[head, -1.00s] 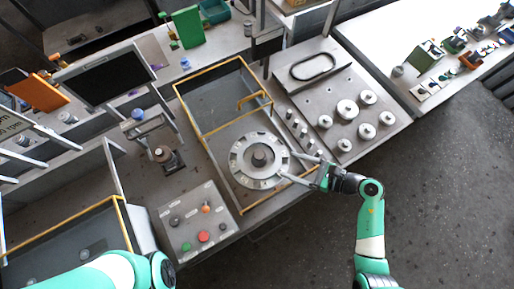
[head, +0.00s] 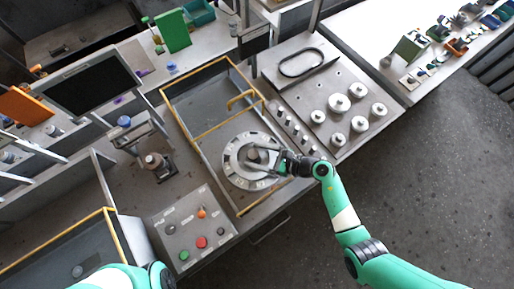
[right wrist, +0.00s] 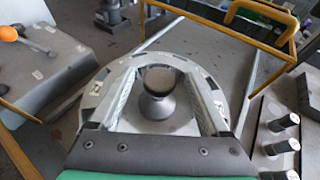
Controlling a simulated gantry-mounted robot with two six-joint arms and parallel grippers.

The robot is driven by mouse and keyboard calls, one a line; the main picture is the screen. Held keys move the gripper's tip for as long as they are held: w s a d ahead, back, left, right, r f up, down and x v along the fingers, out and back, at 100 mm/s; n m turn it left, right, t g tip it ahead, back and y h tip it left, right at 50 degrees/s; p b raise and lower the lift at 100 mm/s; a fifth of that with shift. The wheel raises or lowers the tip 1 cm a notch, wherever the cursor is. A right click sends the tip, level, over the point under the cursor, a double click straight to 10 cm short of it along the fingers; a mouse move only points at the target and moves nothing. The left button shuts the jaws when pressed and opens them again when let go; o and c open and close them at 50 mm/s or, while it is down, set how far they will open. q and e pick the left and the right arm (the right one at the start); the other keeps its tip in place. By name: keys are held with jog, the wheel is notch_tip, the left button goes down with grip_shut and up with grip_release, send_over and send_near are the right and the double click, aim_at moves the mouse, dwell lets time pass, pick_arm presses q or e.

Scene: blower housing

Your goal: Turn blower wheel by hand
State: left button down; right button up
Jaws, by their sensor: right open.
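The blower wheel (head: 233,170) is a round light-grey disc with slots and small labels around its rim. It lies in the near part of a yellow-edged grey housing (head: 203,134). A dark-topped hub knob (right wrist: 158,92) stands at its centre. My right gripper (head: 250,157) reaches in over the wheel from the right. In the right wrist view its open fingers (right wrist: 160,72) lie on either side of the hub, with visible gaps. Whether the fingers touch the disc below cannot be told. My left gripper is out of view; only part of my left arm shows at the lower left.
A yellow handle (head: 241,98) arches over the housing beyond the wheel. A plate with several metal knobs (head: 339,103) stands close on the right. A button box (head: 193,229) is at the near left. A dark screen (head: 92,87) stands at the far left.

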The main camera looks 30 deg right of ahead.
grip_shut()
dwell(0.3)
dwell(0.3)
